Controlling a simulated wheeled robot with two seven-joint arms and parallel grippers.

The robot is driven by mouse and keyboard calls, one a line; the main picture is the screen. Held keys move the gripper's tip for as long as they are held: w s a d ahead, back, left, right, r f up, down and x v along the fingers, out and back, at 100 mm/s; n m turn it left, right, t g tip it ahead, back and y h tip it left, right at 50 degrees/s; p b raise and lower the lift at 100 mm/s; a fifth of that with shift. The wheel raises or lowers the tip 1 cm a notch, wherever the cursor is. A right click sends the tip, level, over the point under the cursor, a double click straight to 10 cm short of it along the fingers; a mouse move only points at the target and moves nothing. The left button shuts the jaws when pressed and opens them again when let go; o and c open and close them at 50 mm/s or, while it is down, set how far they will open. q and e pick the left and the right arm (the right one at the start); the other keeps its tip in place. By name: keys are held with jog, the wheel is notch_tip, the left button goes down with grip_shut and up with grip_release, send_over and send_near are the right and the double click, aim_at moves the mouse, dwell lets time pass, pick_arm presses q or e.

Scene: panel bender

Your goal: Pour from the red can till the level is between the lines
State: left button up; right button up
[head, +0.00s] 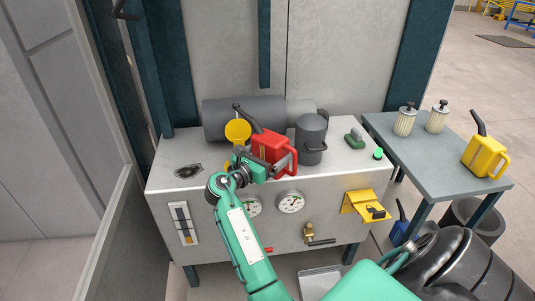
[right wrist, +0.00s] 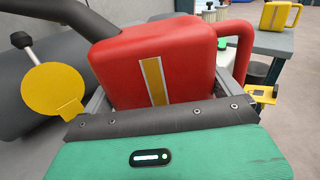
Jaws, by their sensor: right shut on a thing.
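The red can (head: 270,146) with its dark spout is over the top of the grey machine cabinet (head: 330,150). My right gripper (head: 280,166) is shut on it; in the right wrist view the jaws sit on both sides of the red can (right wrist: 150,62). The spout (right wrist: 65,14) points up and left, and the can looks near upright. A yellow round disc (head: 238,131) is beside the spout; it also shows in the right wrist view (right wrist: 53,91). The sight gauge (head: 183,223) is on the cabinet front; its level and lines are too small to read. My left gripper is not in view.
A side table (head: 430,155) holds a yellow can (head: 485,155) and two filters. The cabinet top's left end is mostly clear.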

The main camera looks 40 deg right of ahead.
aim_at(270, 157)
jog(key=s+n+p, duration=0.2)
jog(key=shift+d+n, duration=0.15)
jog(key=shift+n, duration=0.15)
jog(key=shift+s+d+n+p, duration=0.15)
jog(key=shift+s+n+p, duration=0.45)
jog(key=shift+n+p, duration=0.3)
jog(key=n, duration=0.1)
jog(key=n+p, duration=0.1)
jog(key=shift+r+n, duration=0.2)
jog(key=shift+n, duration=0.1)
jog(key=shift+s+r+n+p, duration=0.15)
jog(key=shift+n+p, duration=0.45)
jog(key=shift+n, duration=0.6)
jog(key=r+n+p, duration=0.1)
jog(key=p, duration=0.4)
jog(key=shift+w+n, duration=0.4)
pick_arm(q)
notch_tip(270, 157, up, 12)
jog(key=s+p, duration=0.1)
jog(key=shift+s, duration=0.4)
pick_arm(e)
jog(key=shift+w+f+n, duration=0.1)
jog(key=shift+n, duration=0.2)
pick_arm(q)
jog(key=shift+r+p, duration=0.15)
jog(key=shift+p, duration=0.15)
